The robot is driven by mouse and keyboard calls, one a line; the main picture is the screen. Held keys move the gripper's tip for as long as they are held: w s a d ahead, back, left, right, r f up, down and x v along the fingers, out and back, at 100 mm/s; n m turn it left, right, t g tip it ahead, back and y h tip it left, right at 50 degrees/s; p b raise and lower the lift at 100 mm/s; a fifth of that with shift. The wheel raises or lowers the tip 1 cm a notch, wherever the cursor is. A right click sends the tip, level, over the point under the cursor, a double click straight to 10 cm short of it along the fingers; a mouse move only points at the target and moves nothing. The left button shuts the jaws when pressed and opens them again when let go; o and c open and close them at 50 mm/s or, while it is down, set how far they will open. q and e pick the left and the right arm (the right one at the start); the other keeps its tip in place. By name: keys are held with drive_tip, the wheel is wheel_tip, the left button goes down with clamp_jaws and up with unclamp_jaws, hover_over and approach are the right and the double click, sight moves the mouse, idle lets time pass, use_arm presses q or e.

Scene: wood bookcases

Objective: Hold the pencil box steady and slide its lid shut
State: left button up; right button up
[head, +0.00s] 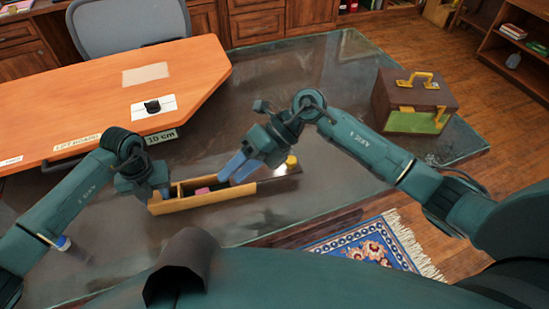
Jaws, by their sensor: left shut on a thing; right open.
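The pencil box (205,199) is a long, narrow wooden box lying on the glass tabletop. Its left part is uncovered, and a pink item (202,190) shows inside. A dark lid (280,181) with a yellow knob (291,161) is at the box's right end. My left gripper (154,194) is shut on the left end of the box. My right gripper (238,170) is open, with its blue fingers over the middle of the box, left of the knob. It hides part of the box and lid, and I cannot tell whether it touches them.
An orange board (100,95) lies behind on the glass table (330,80), with a white card and black item on it. A brown case (412,100) with yellow handles stands at the right. A blue-capped item (62,243) is by my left arm. Glass in front of the box is clear.

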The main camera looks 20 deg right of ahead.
drive_tip(key=n+y, duration=0.1)
drive_tip(key=y, duration=0.1)
drive_tip(key=t+h, duration=0.3)
drive_tip(key=t, duration=1.4)
approach(292, 159)
drive_tip(key=x, duration=1)
drive_tip(key=shift+a+f, duration=0.1)
drive_tip(key=shift+c, duration=0.5)
clamp_jaws()
